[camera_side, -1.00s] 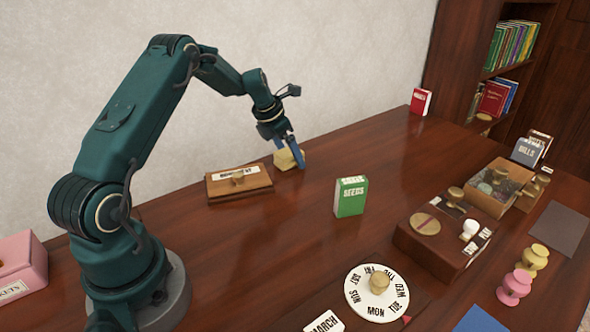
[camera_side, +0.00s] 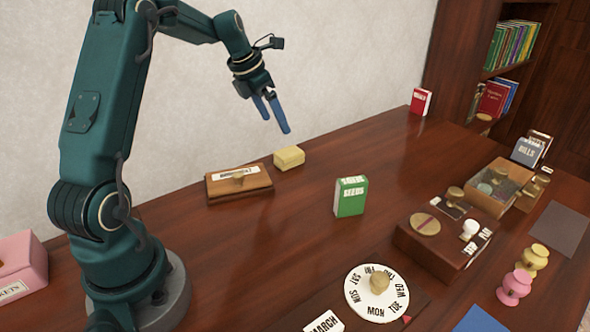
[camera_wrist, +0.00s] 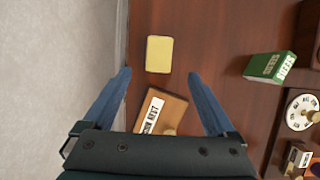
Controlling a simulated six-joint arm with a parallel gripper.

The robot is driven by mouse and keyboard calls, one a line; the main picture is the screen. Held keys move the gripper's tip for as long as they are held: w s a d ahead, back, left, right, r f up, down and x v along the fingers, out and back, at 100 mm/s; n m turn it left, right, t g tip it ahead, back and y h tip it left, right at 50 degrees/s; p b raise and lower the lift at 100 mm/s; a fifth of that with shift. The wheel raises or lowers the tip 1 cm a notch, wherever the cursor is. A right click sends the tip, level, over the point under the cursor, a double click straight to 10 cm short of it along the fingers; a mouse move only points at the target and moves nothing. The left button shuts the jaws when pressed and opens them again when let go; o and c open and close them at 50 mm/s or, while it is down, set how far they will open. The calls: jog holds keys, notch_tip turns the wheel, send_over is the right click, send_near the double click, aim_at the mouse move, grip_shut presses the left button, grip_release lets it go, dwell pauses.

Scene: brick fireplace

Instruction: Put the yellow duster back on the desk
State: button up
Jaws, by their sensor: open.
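The yellow duster (camera_side: 289,158) is a small pale yellow block lying on the dark wooden desk (camera_side: 270,240), near the wall. In the wrist view the duster (camera_wrist: 159,54) lies beyond and between my fingertips. My gripper (camera_side: 272,117) is open and empty, raised above the desk and above the duster. Its blue fingers also show in the wrist view (camera_wrist: 160,74), spread wide apart. Nothing hides the duster.
A wooden block with a label and knob (camera_side: 239,182) sits just left of the duster. A green SEEDS box (camera_side: 350,196) stands to the right. A day dial (camera_side: 377,293) and a wooden stand (camera_side: 440,245) are nearer the front right. The desk between is clear.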

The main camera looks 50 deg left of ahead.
jog(key=s+d+r+m, duration=0.3)
jog(key=s+d+m, duration=0.1)
jog(key=d+m, duration=0.45)
jog(key=s+d+r+m, duration=0.4)
jog(key=d+m, duration=0.3)
jog(key=m, duration=0.2)
jog(key=s+d+f+m, duration=0.1)
jog(key=s+d+m, duration=0.2)
jog(key=s+m, duration=0.3)
jog(key=s+d+f+m+t, duration=0.1)
jog(key=s+m, duration=0.5)
jog(key=m, duration=0.6)
jog(key=shift+s+d+f, duration=0.25)
jog(key=shift+d+f, duration=0.25)
jog(key=shift+d, duration=0.75)
jog(key=shift+m, duration=0.25)
